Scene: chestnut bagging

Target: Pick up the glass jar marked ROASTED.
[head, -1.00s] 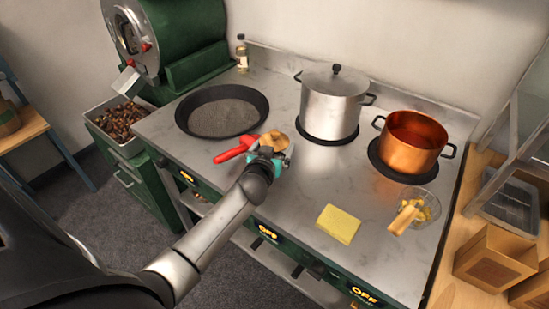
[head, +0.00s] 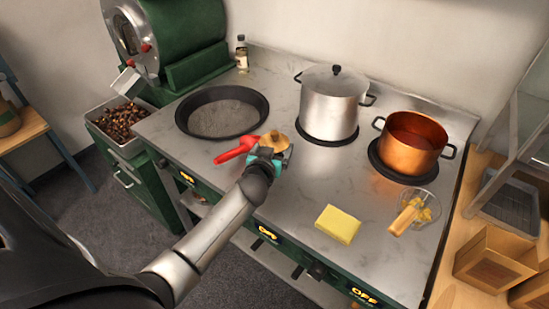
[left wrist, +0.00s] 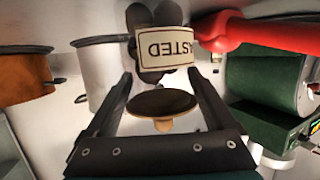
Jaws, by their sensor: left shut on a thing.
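The glass jar has a round tan lid (head: 272,141) and stands on the stove top, partly hidden behind my left gripper (head: 270,156) in the head view. In the left wrist view its label (left wrist: 166,49) shows upside down; the letters ASTED are readable. Dark brown chestnuts show through the glass next to the label. The fingers of my left gripper (left wrist: 161,73) lie on either side of the jar and are shut on it. My right gripper is not in view.
A red-handled thing (head: 237,150) lies close left of the jar. A black pan (head: 222,112), steel pot (head: 331,103) and copper pot (head: 410,143) stand behind. Bare stove top lies between.

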